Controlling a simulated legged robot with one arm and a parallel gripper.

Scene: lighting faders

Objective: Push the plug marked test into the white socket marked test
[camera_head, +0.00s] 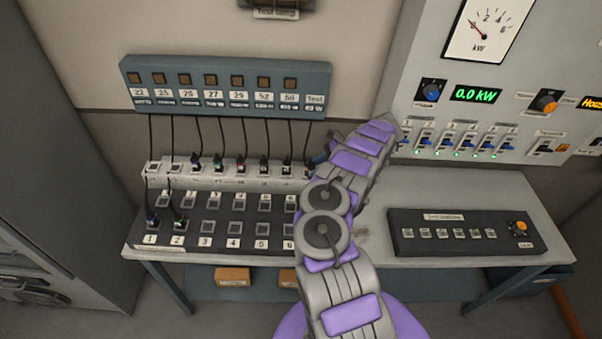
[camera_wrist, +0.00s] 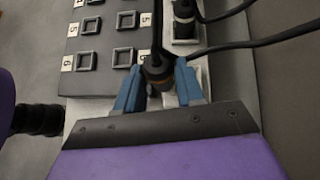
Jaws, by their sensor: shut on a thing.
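My gripper (camera_wrist: 158,88) has its blue fingers closed around a dark plug (camera_wrist: 157,70) with a brown band, over the end of the pale strip. In the head view the gripper (camera_head: 319,160) is at the right end of that strip, mostly behind my arm. A cord drops there from the label "Test" (camera_head: 314,98) on the upper panel. I cannot read a mark on the held plug. No white socket marked test can be made out; the area around the plug is hidden by the fingers and arm. I cannot tell whether the plug is seated.
Several other plugs stand in the pale strip (camera_head: 230,175), one close to the gripper in the wrist view (camera_wrist: 184,10). The dark sloped board (camera_head: 190,228) holds numbered sockets, with plugs in 1 and 2. A control box (camera_head: 465,247) lies right of my arm. Cords hang near the gripper.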

